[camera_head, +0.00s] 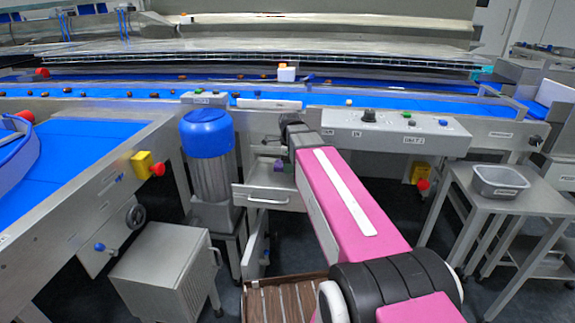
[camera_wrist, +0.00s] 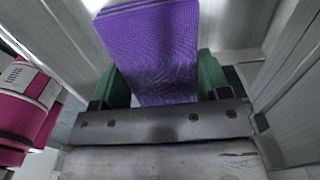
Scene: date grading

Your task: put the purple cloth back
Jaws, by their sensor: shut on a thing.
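The purple cloth (camera_wrist: 152,45) is a folded, textured block between the two green fingers of my gripper (camera_wrist: 163,84) in the wrist view. My gripper is shut on it. Grey metal walls lie on both sides of the cloth in the wrist view. I cannot tell whether the cloth touches the drawer's floor. My arm hides part of the drawer.
A blue-topped motor cylinder (camera_head: 208,150) stands just left of the drawer. A control panel (camera_head: 385,132) is right of it. A brown slatted crate (camera_head: 285,302) is below, beside my arm. A side table (camera_head: 512,203) with a grey tray (camera_head: 500,190) stands at the right.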

